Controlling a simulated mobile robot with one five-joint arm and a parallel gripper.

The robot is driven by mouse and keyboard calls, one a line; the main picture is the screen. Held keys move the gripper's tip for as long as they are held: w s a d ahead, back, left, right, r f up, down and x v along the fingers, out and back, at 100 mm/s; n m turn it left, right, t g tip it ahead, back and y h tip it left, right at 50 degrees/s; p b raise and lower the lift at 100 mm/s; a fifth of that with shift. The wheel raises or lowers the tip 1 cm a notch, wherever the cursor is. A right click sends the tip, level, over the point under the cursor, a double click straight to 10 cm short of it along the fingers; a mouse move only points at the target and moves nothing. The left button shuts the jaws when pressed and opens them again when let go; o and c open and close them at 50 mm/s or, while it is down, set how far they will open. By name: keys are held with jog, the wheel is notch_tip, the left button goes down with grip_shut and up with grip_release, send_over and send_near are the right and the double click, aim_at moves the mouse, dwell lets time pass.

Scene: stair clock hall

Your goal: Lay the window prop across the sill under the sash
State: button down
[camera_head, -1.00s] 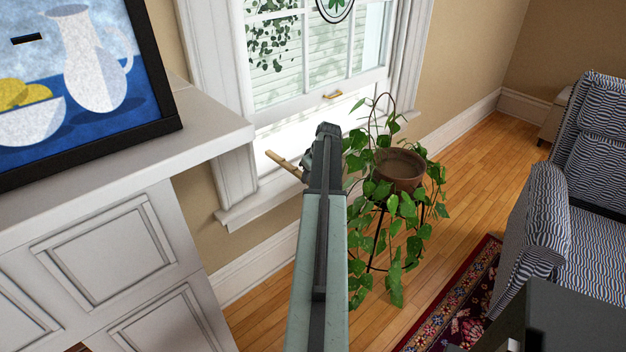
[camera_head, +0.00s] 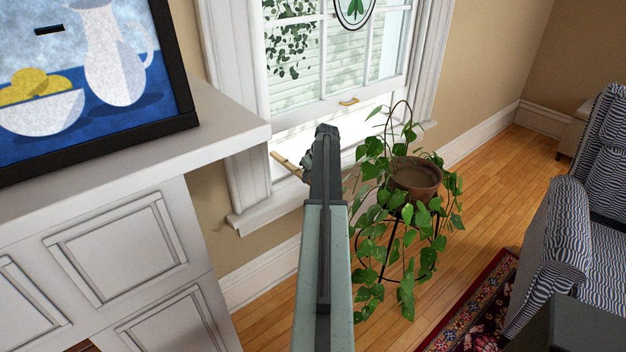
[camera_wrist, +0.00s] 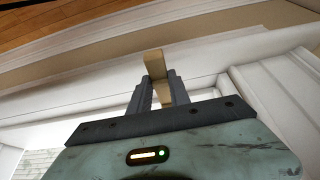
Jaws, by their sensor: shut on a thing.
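The window prop, a light wooden stick (camera_head: 288,164), sticks out to the left of my gripper (camera_head: 325,150) in the head view. In the wrist view my gripper (camera_wrist: 158,88) is shut on the prop (camera_wrist: 155,65), with one end showing beyond the fingers. The white sill (camera_head: 262,213) lies under the raised sash (camera_head: 325,109), which has a brass handle (camera_head: 349,101). The prop appears over the sill's left part; I cannot tell whether it touches.
A trailing plant in a brown pot (camera_head: 416,178) on a dark stand is close to the right of my arm. A white mantel (camera_head: 225,132) with a framed picture (camera_head: 90,75) is at left. A striped armchair (camera_head: 560,235) and a red rug (camera_head: 470,305) are at right.

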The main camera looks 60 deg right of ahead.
jog(key=shift+w+d+f+b, duration=0.2)
jog(key=shift+w+f, duration=0.05)
jog(key=shift+w, duration=0.35)
jog(key=shift+w+d+f+b, duration=0.2)
jog(key=shift+w, duration=0.35)
jog(key=shift+w+d+f+b, duration=0.2)
jog(key=shift+w+f, duration=0.05)
jog(key=shift+w, duration=0.35)
jog(key=c, duration=1.1)
grip_release()
jog(key=shift+c, duration=0.2)
jog(key=shift+r, duration=0.1)
jog(key=p+v, duration=0.7)
jog(key=v, duration=0.1)
jog(key=shift+f, duration=0.25)
